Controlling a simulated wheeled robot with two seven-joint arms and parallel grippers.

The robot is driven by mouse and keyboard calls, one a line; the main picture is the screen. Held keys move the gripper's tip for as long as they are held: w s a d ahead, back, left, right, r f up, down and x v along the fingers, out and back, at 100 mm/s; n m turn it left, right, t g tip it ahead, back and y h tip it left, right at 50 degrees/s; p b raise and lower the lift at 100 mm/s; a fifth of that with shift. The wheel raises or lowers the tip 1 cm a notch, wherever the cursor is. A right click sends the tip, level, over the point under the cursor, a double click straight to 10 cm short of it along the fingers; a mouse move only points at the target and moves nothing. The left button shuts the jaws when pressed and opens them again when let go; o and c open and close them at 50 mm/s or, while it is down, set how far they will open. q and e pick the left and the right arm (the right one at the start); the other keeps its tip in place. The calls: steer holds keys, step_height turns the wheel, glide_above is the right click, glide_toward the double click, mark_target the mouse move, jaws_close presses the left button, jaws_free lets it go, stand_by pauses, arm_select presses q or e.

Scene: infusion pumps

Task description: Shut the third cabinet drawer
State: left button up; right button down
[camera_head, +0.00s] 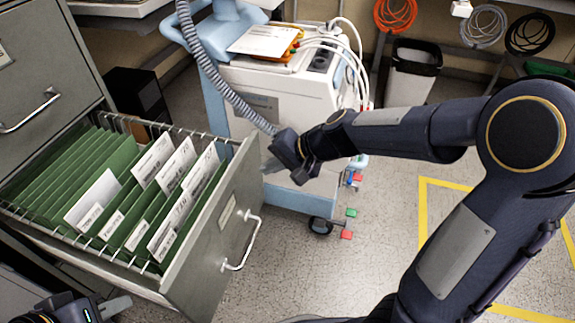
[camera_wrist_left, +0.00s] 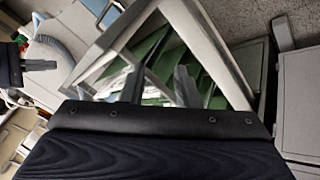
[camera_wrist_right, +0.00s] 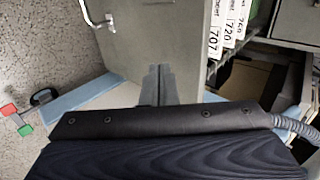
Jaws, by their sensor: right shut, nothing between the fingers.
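A grey metal cabinet drawer (camera_head: 212,238) stands pulled far out, full of green hanging files (camera_head: 60,180) with white labels. Its front has a silver handle (camera_head: 243,242). My right gripper (camera_head: 268,166) is shut and empty beside the far upper edge of the drawer front. In the right wrist view its closed fingers (camera_wrist_right: 158,84) overlap the edge of the drawer front (camera_wrist_right: 150,35); I cannot tell if they touch. My left gripper (camera_head: 118,306) is at the bottom left, low by the drawer's near side. In the left wrist view its fingers (camera_wrist_left: 158,84) are apart, with the drawer beyond.
The cabinet's closed drawer (camera_head: 45,80) with a handle is above the open one. A white medical cart (camera_head: 285,95) with a grey hose stands just behind the drawer. A bin (camera_head: 412,72) is at the back.

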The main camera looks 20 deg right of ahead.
mark_target(244, 167)
steer(key=w+a, duration=0.2)
steer(key=a, duration=0.1)
steer(key=shift+r, duration=0.1)
steer(key=shift+w, duration=0.1)
steer(key=shift+w+a, duration=0.1)
steer(key=shift+a, duration=0.05)
